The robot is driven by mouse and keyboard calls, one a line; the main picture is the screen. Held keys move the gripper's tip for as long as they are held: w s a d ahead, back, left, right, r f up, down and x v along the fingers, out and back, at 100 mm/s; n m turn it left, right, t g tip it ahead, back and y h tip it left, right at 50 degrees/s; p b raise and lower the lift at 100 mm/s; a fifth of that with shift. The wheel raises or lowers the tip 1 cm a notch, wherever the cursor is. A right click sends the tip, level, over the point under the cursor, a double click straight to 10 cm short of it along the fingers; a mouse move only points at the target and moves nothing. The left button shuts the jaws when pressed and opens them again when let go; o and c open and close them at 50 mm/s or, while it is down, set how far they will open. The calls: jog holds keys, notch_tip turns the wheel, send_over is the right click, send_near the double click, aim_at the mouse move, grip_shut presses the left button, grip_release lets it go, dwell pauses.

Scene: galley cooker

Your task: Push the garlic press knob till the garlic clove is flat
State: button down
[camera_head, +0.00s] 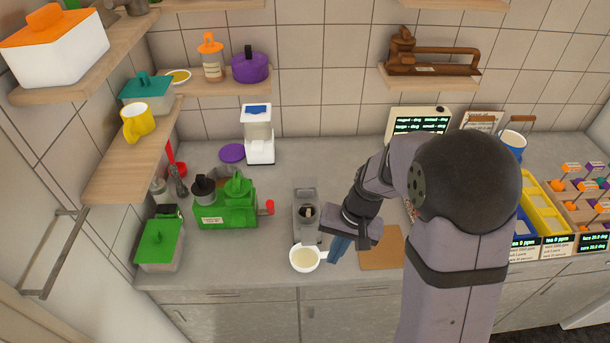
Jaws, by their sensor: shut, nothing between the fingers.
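I cannot tell for sure which thing is the garlic press. A grey upright device (306,203) stands on the counter, with a dark round opening and a small pale piece at its front; whether that piece is a garlic clove is too small to tell. A green machine (228,214) to its left has a red knob (270,207) on its right side. My gripper (339,249) is shut and empty, low over the counter to the right of the grey device. It is apart from the red knob. No clove is clearly visible.
A brown board (383,249) lies to the right. A green-lidded box (159,246) stands at left. Yellow bins (545,207) are far right. Shelves overhang the left.

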jog(key=w+a+r+m+t+y, duration=0.1)
jog(key=w+a+r+t, duration=0.15)
jog(key=w, duration=0.45)
jog(key=w+a+r+t+y, duration=0.1)
jog(key=w+a+r, duration=0.15)
jog(key=w, duration=0.45)
notch_tip(320, 180, up, 8)
jog(key=n+t+y, duration=0.1)
jog(key=n+t, duration=0.1)
jog(key=t, duration=0.2)
send_over(308, 184)
jog(key=shift+r, duration=0.2)
jog(key=shift+s, duration=0.1)
jog(key=shift+f, duration=0.1)
notch_tip(308, 184, down, 7)
jog(key=b, duration=0.5)
jog(key=shift+f, duration=0.2)
jog(key=shift+f+b, duration=0.65)
jog(key=shift+b, duration=0.3)
